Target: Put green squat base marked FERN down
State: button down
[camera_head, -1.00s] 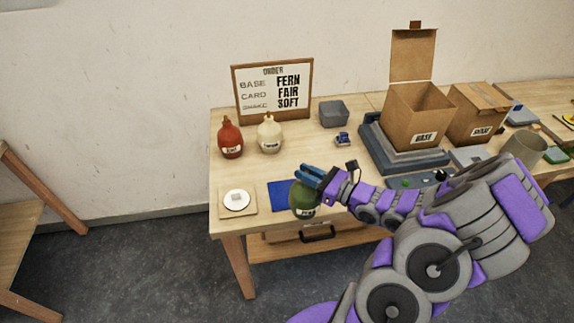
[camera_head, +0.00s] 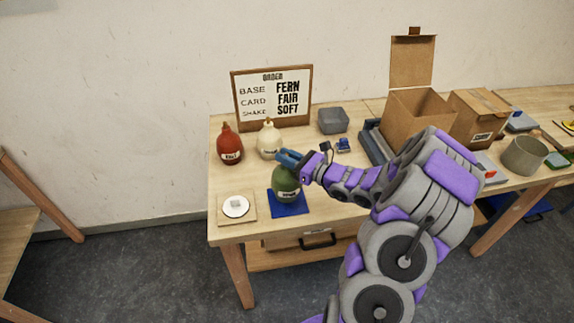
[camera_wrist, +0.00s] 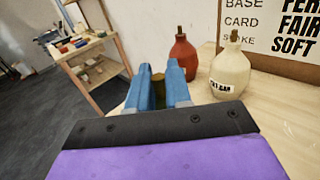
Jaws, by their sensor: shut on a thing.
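The green squat base (camera_head: 287,184) is held at its top by my gripper (camera_head: 287,159). It is upright over the blue mat (camera_head: 292,209) at the table's front left. Its label faces the front, but I cannot read it clearly. I cannot tell whether its bottom touches the mat. In the wrist view my blue gripper fingers (camera_wrist: 164,88) point forward, and the base is mostly hidden between and below them.
A red base (camera_head: 230,145) and a cream base (camera_head: 269,138) stand behind, before the order board (camera_head: 272,70). A white disc on a wooden square (camera_head: 236,206) lies left of the mat. A grey bin (camera_head: 333,120) and open carton (camera_head: 412,110) stand to the right.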

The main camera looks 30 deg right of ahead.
aim_at(287, 176)
jog(key=f+b, duration=0.1)
jog(key=f, duration=0.2)
jog(key=shift+d+f, duration=0.2)
jog(key=shift+r, duration=0.1)
jog(key=c, duration=1.1)
grip_release()
jog(key=shift+a, duration=0.1)
jog(key=shift+o, duration=0.2)
jog(key=shift+s, duration=0.1)
